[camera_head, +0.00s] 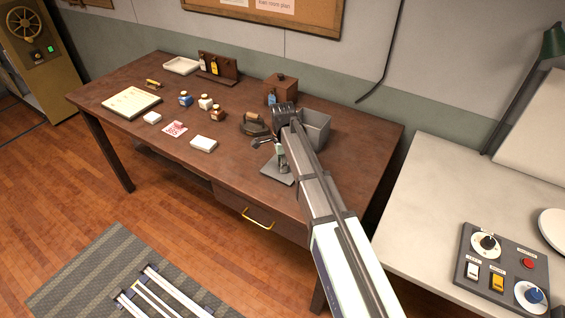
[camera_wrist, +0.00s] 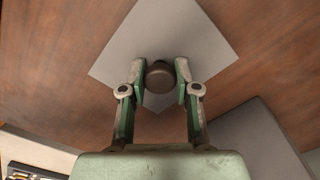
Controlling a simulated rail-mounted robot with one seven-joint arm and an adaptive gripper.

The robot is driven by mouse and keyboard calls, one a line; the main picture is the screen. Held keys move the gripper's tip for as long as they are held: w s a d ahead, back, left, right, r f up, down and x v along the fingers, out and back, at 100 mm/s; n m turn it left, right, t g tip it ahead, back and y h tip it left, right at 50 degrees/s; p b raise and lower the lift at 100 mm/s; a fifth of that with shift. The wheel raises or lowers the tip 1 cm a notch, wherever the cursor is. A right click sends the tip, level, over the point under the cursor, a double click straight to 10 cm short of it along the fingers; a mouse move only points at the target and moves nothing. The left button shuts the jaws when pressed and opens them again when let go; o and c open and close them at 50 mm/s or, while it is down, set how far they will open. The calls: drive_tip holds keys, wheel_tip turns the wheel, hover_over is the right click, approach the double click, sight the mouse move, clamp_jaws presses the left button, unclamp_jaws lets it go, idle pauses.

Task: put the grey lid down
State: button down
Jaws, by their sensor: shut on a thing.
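The grey lid (camera_wrist: 205,35) is a flat square plate with a round dark knob (camera_wrist: 159,77) in the middle. In the wrist view my gripper (camera_wrist: 160,82) is shut on the knob, one finger on each side. In the head view the lid (camera_head: 277,172) shows low over the front right part of the brown table, partly hidden by my gripper (camera_head: 279,163) and arm. I cannot tell whether the lid touches the table. An open grey box (camera_head: 318,127) stands just behind and to the right of it; it also shows at the lower right of the wrist view (camera_wrist: 250,140).
A wooden box (camera_head: 281,88) stands at the back of the table (camera_head: 165,100). Small bottles, a white box (camera_head: 204,144), a red card (camera_head: 174,129) and a notepad (camera_head: 131,102) lie to the left. The table's front edge is close to the lid.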

drive_tip(key=shift+f, duration=0.15)
drive_tip(key=c, duration=0.8)
unclamp_jaws()
drive_tip(key=shift+c, duration=0.2)
wheel_tip(320, 180, up, 12)
drive_tip(key=b, duration=0.3)
